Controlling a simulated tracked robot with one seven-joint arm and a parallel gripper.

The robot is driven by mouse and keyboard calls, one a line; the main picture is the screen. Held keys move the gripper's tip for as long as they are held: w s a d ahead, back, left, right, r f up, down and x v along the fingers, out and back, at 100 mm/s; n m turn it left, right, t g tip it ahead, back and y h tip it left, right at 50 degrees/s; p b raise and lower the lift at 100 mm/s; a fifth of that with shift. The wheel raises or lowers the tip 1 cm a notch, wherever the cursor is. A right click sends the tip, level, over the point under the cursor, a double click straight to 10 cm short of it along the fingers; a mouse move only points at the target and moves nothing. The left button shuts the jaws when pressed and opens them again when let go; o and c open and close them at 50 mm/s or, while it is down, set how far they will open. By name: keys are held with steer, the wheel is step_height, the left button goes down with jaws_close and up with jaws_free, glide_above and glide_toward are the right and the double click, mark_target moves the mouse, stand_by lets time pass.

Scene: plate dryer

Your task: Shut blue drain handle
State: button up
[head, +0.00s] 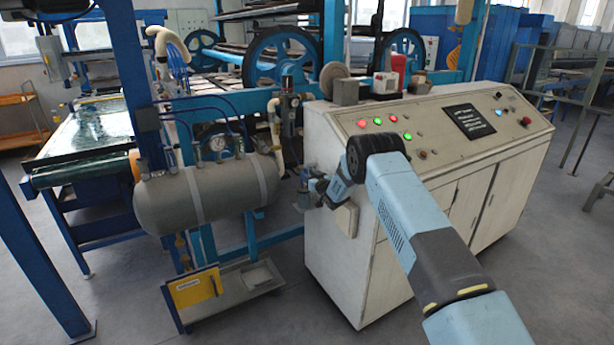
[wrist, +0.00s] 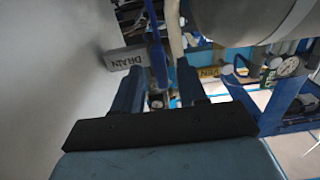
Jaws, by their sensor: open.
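A blue bar (wrist: 157,58), which looks like the drain handle, stands lengthwise in the wrist view, between the lines of my two fingers. Next to it on the left is a grey DRAIN sign (wrist: 126,60), its lettering upside down. My gripper (wrist: 158,88) is open, its two dark blue fingers apart. I cannot tell how far the bar lies beyond the fingertips or whether they touch it. In the head view my gripper (head: 313,190) is beside the left end of the control cabinet. The handle is not clear there, in the clutter of pipes and my wrist.
The cream control cabinet (head: 335,270) stands close to my gripper on the right. A grey tank (head: 210,192) is to the left, with a gauge and hoses. A pale pipe (wrist: 174,30) runs beside the blue bar. A low tray (head: 235,290) is below the tank.

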steer(key=shift+w+a, duration=0.2)
steer(key=shift+w, duration=0.1)
jaws_close()
